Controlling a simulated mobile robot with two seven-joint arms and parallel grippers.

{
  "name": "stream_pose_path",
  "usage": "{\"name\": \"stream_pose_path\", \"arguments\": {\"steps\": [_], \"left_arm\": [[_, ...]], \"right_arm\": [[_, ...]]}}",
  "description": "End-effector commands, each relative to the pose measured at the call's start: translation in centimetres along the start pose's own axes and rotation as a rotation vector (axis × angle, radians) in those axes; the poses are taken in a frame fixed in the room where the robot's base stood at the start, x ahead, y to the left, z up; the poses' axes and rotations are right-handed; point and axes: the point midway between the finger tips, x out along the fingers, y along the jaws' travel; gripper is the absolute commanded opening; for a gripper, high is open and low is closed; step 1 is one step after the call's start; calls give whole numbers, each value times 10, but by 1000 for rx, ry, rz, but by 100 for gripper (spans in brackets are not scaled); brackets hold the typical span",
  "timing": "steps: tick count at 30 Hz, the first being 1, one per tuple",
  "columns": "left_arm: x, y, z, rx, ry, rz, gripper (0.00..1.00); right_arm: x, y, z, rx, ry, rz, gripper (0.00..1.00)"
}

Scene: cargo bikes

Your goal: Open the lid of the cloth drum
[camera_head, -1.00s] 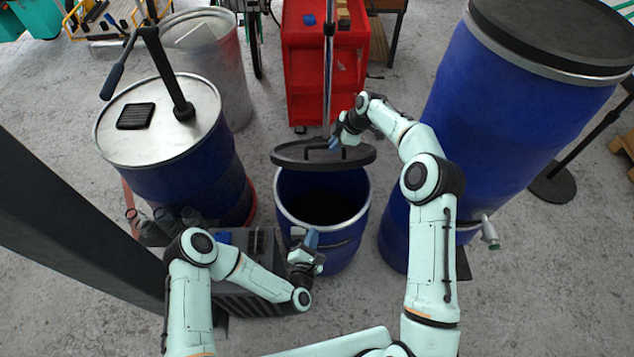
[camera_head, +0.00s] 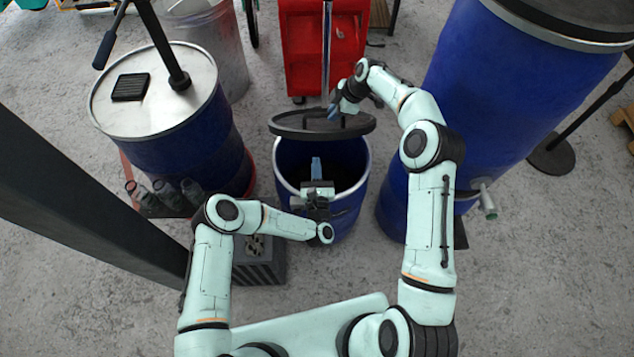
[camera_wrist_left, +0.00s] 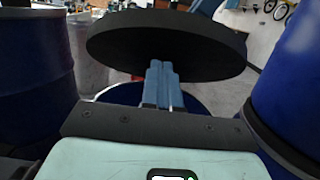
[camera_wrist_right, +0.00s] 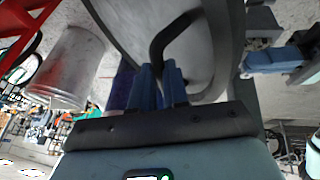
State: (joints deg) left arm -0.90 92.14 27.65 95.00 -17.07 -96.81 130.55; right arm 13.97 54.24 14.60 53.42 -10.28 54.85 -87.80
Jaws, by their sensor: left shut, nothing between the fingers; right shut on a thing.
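The cloth drum (camera_head: 346,222) is a small open blue barrel in the middle of the head view, its inside dark. Its black lid (camera_head: 290,125) is off the opening, above the drum's far side, and its dark underside (camera_wrist_left: 165,45) shows in the left wrist view. My right gripper (camera_head: 334,110) is shut on the lid's black handle (camera_wrist_right: 168,35), which loops up by the fingers in the right wrist view. My left gripper (camera_head: 316,165) is shut and empty over the drum's near rim, its fingertips over the opening and below the lid.
A blue drum with a metal top (camera_head: 150,105) stands left, and a tall blue barrel (camera_head: 490,110) close on the right. A red cabinet (camera_head: 310,60) is behind. Bottles (camera_head: 165,194) and a dark crate (camera_head: 262,268) stand near left.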

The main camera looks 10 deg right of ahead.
Motion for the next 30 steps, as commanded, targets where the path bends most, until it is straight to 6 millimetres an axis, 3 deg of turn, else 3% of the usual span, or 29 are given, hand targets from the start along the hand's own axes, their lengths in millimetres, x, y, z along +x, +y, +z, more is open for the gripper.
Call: {"name": "stream_pose_path", "arguments": {"steps": [1,9,22,30], "left_arm": [[9,0,2,2,-3,2,0],[30,0,25,1,0,0,0],[33,0,28,1,2,1,0],[49,1,46,0,60,2,0]], "right_arm": [[5,0,8,3,-13,8,0],[5,0,8,3,-13,8,0],[5,0,8,3,-13,8,0],[5,0,8,3,-13,7,0]]}}
